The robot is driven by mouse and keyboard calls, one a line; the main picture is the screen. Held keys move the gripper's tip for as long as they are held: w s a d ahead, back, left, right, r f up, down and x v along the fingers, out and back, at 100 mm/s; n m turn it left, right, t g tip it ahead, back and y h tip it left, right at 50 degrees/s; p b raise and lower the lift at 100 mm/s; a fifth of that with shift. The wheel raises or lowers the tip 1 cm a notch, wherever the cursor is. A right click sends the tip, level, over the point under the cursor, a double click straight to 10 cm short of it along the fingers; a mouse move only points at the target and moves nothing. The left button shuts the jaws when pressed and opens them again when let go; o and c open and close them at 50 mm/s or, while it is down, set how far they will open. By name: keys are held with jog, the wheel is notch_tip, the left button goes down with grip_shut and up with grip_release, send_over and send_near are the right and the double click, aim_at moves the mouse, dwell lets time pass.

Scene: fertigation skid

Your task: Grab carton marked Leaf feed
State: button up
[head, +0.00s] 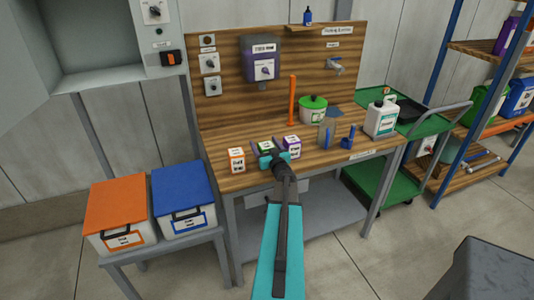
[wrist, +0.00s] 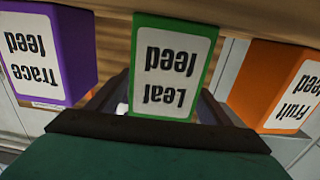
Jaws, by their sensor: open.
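The green carton marked Leaf feed (wrist: 168,68) stands in the middle of the wrist view, its label upside down there. In the head view the Leaf feed carton (head: 266,146) is partly hidden behind my gripper (head: 270,160), at the front of the wooden bench. My gripper is open, with its dark fingers to either side of the carton's lower part in the wrist view. I cannot tell whether they touch it.
An orange Fruit feed carton (wrist: 283,88) and a purple Trace feed carton (wrist: 48,55) flank the green one closely. On the bench (head: 228,184) are a green-lidded pot (head: 313,110) and a white jug (head: 381,119). Orange (head: 116,204) and blue (head: 181,190) lidded boxes stand at left.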

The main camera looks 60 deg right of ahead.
jog(key=shift+w+d, duration=0.25)
jog(key=shift+w, duration=0.1)
jog(key=shift+c, duration=0.2)
jog(key=c, duration=1.4)
jog(key=shift+o, duration=0.2)
jog(key=r, duration=0.1)
jog(key=r+b, duration=0.1)
jog(key=r, duration=0.1)
jog(key=shift+s+a+r, duration=0.15)
jog(key=shift+a+r, duration=0.1)
jog(key=shift+a, duration=0.1)
jog(key=s+a+r+p, duration=0.1)
jog(key=s+a+p, duration=0.1)
jog(key=a+p, duration=0.2)
jog(key=s+a+p, duration=0.2)
jog(key=a+p, duration=0.3)
jog(key=a, duration=0.5)
jog(key=shift+a+r, duration=0.2)
jog(key=shift+r, duration=0.15)
